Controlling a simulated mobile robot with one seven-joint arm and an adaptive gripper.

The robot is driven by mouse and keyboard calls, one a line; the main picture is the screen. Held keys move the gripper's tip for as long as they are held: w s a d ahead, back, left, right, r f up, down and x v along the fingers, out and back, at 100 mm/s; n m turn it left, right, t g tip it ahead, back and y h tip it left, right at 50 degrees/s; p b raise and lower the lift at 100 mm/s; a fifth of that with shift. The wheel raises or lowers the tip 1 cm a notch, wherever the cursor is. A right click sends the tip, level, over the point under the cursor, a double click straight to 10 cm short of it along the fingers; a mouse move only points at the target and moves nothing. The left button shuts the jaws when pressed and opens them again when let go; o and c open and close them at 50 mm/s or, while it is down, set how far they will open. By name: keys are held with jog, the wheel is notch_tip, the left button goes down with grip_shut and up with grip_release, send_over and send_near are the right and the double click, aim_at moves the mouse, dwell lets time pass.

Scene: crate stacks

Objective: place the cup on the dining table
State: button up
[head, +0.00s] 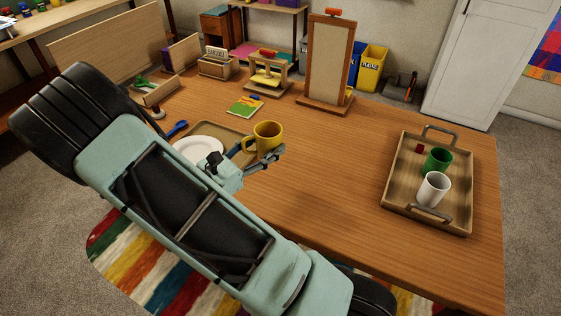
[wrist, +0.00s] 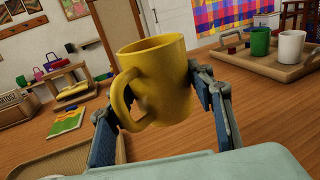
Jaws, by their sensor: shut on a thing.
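A yellow cup (head: 267,137) is held in my gripper (head: 256,158) above the near left part of the wooden dining table (head: 330,165). The wrist view shows the cup (wrist: 160,80) close up, nearly upright with a slight tilt, its handle toward the lower left. My gripper (wrist: 165,120) is shut on the cup, with one finger at each side. In the head view, the cup overlaps the right edge of a tan tray (head: 236,134) with a white plate (head: 198,149). I cannot tell exactly how high the cup is above the table.
A wooden tray (head: 391,197) at the right holds a green cup (head: 437,160), a white cup (head: 433,189) and a small red block (head: 419,148). A colourful booklet (head: 245,106) and a framed stand (head: 328,65) are farther back. The middle of the table is clear.

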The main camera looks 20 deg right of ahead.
jog(key=d+f, duration=0.1)
jog(key=f, duration=0.1)
jog(key=w+d+f, duration=0.1)
jog(key=d+f, duration=0.1)
jog(key=w+d+f+b, duration=0.1)
jog(key=d, duration=0.1)
jog(key=shift+w+f, duration=0.1)
jog(key=shift+f, duration=0.3)
notch_tip(320, 180, down, 4)
jog(key=shift+w+d+r, duration=0.15)
jog(key=shift+r, duration=0.05)
jog(key=shift+b, duration=0.35)
jog(key=shift+f+b, duration=0.35)
jog(key=shift+f, duration=0.2)
